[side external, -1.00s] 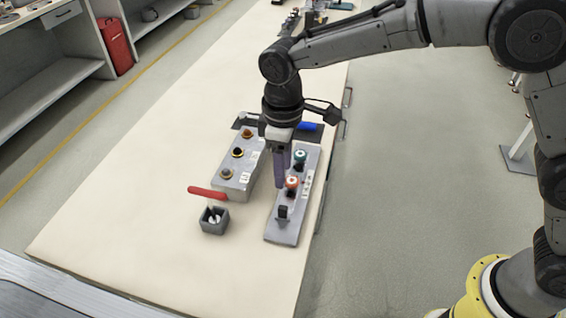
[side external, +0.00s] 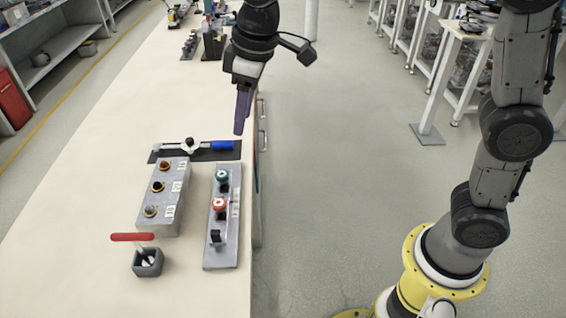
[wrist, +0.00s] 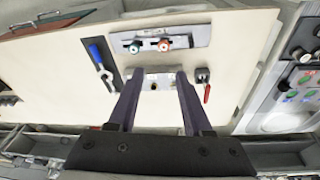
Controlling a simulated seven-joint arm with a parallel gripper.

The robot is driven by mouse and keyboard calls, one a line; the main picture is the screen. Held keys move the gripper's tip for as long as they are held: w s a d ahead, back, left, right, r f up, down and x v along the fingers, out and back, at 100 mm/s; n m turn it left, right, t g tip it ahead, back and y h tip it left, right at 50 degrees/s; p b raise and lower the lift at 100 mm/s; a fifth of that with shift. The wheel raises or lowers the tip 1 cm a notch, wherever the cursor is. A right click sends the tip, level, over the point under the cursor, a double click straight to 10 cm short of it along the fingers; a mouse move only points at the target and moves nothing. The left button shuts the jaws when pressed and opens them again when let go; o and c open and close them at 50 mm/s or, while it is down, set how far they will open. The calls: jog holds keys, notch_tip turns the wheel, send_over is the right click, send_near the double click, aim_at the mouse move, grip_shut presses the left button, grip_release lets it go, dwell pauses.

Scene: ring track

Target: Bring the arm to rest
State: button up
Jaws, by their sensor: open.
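My gripper (side external: 240,128) is open and empty, raised in the air with its purple fingers pointing down. In the side external view it appears above the table's right edge, apart from all objects. In the wrist view its two fingers (wrist: 158,80) stand apart, with the grey block (wrist: 165,78) seen between and beyond them.
More equipment (side external: 212,45) stands at the far end.

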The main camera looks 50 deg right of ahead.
jog(key=s+d+r+m+t, duration=0.3)
jog(key=s+d+r+m, duration=0.15)
jog(key=s+d, duration=0.8)
jog(key=s+d+f+m+h, duration=0.1)
jog(key=s+d+f+m, duration=0.1)
jog(key=s+f, duration=0.5)
jog(key=s, duration=0.4)
jog(key=shift+s+d, duration=0.2)
jog(key=shift+d, duration=0.1)
